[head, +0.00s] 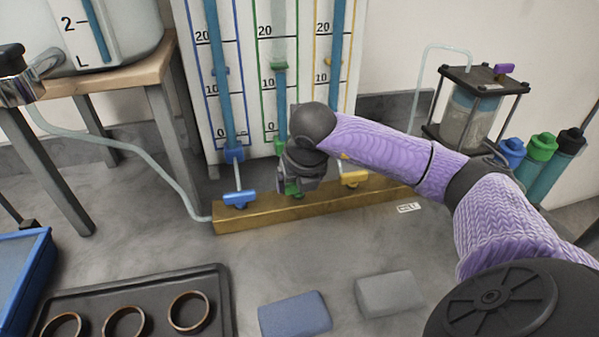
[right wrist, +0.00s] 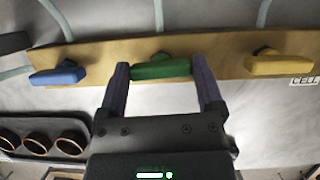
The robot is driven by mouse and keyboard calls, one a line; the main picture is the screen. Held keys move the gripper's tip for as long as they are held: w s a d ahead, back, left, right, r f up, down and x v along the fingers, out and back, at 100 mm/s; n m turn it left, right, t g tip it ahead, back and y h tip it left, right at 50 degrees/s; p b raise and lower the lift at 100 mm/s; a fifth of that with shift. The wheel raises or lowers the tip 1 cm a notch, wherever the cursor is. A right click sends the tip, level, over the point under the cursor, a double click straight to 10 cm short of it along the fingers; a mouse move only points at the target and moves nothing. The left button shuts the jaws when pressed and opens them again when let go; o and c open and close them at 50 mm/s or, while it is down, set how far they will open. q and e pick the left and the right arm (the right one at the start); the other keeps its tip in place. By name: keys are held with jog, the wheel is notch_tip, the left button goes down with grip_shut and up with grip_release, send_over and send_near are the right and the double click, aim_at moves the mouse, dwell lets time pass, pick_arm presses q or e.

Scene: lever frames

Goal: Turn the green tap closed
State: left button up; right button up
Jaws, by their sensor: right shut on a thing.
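The green tap (right wrist: 162,67) sits on the brass-coloured manifold bar (right wrist: 215,52), between the blue tap (right wrist: 58,75) and the yellow tap (right wrist: 279,65). In the right wrist view my right gripper (right wrist: 162,80) has one finger at each end of the green tap's handle and is shut on it. The handle lies crosswise, along the bar. In the head view my right gripper and wrist cover most of the green tap (head: 292,190). The blue tap (head: 239,199) and yellow tap (head: 353,178) show on either side. My left gripper is not in view.
A panel with blue, green and yellow scaled tubes (head: 275,75) stands behind the bar. A dark tray (head: 225,297) with rings, a blue block (head: 295,315) and a grey block (head: 390,294) lie in front. Coloured bottles (head: 541,147) and a framed cylinder (head: 470,105) stand at the right.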

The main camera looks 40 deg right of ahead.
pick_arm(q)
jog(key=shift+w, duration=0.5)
pick_arm(e)
jog(key=shift+m, duration=0.3)
jog(key=o, duration=1)
jog(key=shift+r, duration=0.15)
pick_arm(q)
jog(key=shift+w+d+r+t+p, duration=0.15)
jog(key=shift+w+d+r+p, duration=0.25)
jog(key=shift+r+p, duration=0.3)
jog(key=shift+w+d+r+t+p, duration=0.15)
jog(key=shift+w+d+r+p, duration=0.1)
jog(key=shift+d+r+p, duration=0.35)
pick_arm(e)
jog(key=v, duration=0.9)
jog(key=shift+a+r, duration=0.2)
jog(key=shift+r, duration=0.1)
